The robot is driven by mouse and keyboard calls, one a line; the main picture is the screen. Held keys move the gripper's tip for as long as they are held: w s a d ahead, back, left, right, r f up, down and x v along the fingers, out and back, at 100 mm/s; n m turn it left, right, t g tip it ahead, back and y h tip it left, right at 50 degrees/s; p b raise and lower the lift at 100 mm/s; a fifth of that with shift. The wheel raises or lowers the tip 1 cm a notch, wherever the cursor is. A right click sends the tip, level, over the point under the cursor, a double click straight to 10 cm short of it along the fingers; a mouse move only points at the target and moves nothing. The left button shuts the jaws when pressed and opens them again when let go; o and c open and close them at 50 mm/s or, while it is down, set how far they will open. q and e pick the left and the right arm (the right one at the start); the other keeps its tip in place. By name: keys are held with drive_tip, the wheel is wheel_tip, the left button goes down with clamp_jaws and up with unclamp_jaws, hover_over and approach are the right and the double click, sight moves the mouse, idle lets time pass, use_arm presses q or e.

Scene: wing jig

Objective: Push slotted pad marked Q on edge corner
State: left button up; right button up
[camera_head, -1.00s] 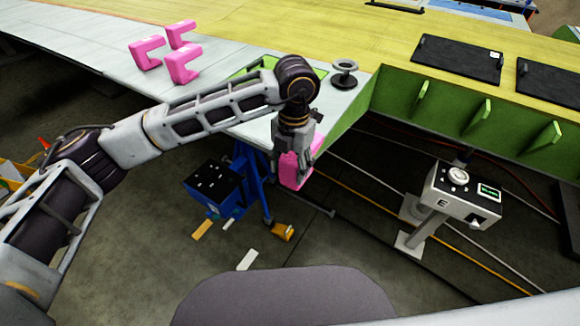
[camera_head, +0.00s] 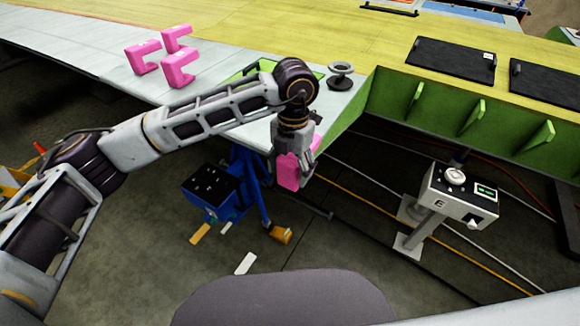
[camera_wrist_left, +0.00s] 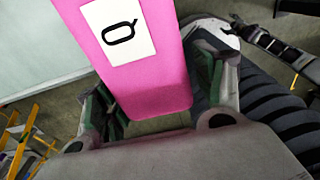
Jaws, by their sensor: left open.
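The pink slotted pad marked Q (camera_wrist_left: 135,62) fills the upper middle of the left wrist view, its white label facing the camera. In the head view the pink pad (camera_head: 288,173) shows below the front corner of the pale wing panel (camera_head: 352,103), partly hidden by my gripper. My left gripper (camera_head: 293,158) points down there. In the left wrist view its two green-lined fingers (camera_wrist_left: 155,95) are open, one on each side of the pad's near end. I cannot tell whether the slot sits on the edge. My right gripper is not in view.
Several other pink pads (camera_head: 178,70) stand on the panel at the left. A dark spool-like fitting (camera_head: 341,75) stands near the corner. A blue stand (camera_head: 215,192) is below the panel, and a white box marked E (camera_head: 457,192) on a post is at the right.

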use_arm(q)
drive_tip(key=shift+w+a+r, duration=0.15)
drive_tip(key=shift+w+r, duration=0.15)
drive_tip(key=shift+w, duration=0.1)
drive_tip(key=shift+r, duration=0.1)
drive_tip(key=shift+w+r, duration=0.15)
drive_tip(key=shift+r, duration=0.65)
drive_tip(key=r, duration=0.9)
drive_tip(key=shift+d+r, duration=0.3)
drive_tip(key=shift+r, duration=0.05)
